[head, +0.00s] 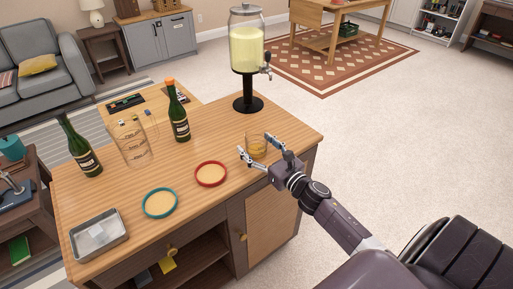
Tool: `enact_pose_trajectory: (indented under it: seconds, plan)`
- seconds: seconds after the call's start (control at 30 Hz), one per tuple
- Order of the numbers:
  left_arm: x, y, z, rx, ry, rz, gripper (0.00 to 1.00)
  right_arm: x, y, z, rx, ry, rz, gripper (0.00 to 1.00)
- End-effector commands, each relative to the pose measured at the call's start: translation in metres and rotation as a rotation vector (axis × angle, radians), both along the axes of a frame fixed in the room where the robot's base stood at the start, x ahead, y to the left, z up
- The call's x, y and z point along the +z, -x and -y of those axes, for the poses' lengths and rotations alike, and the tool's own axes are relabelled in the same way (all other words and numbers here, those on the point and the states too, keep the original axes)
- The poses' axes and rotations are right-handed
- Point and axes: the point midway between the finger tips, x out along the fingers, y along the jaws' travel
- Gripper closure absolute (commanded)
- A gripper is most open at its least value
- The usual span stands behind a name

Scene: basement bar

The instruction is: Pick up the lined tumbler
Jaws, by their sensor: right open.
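The lined tumbler (257,149), a short clear glass with an amber tint, stands upright near the right end of the wooden counter (215,135). Its lines are too small to make out. My right gripper (254,146) reaches in from the lower right. Its jaws are open, with one finger to the left of the tumbler and the other at its right far side. I cannot tell whether either finger touches the glass. My left gripper is out of view.
A drink dispenser (247,50) stands behind the tumbler. A red-rimmed coaster (211,174) and a teal-rimmed one (160,203) lie to the left. Two green bottles (179,115), a large clear glass vessel (130,142) and a metal tray (99,236) stand farther left.

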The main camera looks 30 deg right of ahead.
Motion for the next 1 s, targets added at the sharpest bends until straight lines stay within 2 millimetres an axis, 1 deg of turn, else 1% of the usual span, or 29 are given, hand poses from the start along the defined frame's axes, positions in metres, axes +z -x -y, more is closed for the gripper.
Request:
enact_pose_trajectory:
  seconds: [0.07,0.5,0.57,1.0]
  plan:
    - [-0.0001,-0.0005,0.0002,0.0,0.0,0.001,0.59,-0.0004,0.0003,-0.0001,0.0,-0.001,0.0,0.29]
    - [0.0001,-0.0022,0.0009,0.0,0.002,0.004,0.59,-0.0004,0.0006,-0.0001,0.0,-0.001,-0.001,0.78]
    - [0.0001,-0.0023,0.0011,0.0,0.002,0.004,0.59,-0.0004,0.0006,-0.0002,0.0,-0.001,-0.001,0.84]
    - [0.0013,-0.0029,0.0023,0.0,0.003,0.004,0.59,0.005,0.0002,0.0003,0.0,0.001,0.002,0.84]
